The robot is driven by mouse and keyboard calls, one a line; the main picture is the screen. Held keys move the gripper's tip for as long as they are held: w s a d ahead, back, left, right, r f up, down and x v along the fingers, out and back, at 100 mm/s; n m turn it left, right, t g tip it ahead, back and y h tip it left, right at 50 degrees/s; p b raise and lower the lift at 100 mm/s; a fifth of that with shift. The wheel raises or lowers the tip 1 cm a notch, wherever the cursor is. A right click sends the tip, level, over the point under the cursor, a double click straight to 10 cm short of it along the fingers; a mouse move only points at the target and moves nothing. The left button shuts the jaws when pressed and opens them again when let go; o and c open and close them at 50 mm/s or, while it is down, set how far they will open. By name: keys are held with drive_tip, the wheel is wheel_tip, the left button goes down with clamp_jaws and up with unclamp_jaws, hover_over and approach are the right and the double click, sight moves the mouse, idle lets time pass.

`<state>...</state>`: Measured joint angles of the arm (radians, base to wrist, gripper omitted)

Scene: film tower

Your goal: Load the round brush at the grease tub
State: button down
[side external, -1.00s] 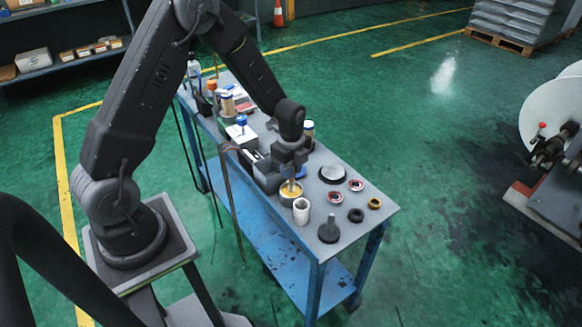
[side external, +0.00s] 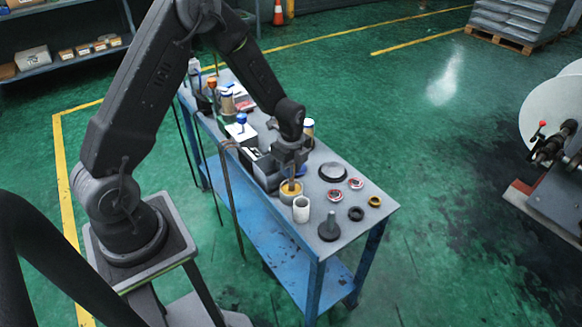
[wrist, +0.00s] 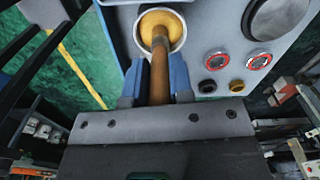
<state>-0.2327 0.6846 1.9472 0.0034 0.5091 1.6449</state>
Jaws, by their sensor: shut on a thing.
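My gripper (side external: 291,169) is shut on the brown handle of the round brush (wrist: 159,72), which points down over the cart top. The grease tub (side external: 290,197), a round pot with yellow grease, stands on the cart directly below. In the wrist view the brush's far end lies within the rim of the tub (wrist: 177,40), over the yellow grease. The bristles are hidden, so I cannot tell how deep they sit. My gripper's blue-sided fingers hold the handle above the rim.
A white cup (side external: 301,209) stands just in front of the tub. Bottles and a grey bin (side external: 267,173) crowd the cart behind.

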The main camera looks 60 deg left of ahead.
drive_tip(key=shift+f, duration=0.1)
idle(0.3)
drive_tip(key=shift+r, duration=3.55)
drive_tip(key=d+n, duration=0.1)
drive_tip(key=n, duration=0.4)
drive_tip(key=s+d+n, duration=0.1)
drive_tip(key=d+n, duration=0.1)
drive_tip(key=n, duration=0.3)
drive_tip(key=s+d+f+n, duration=0.1)
drive_tip(key=n, duration=0.5)
drive_tip(key=shift+s+d+f, duration=0.1)
drive_tip(key=shift+s+d, duration=0.15)
drive_tip(key=shift+d, duration=0.05)
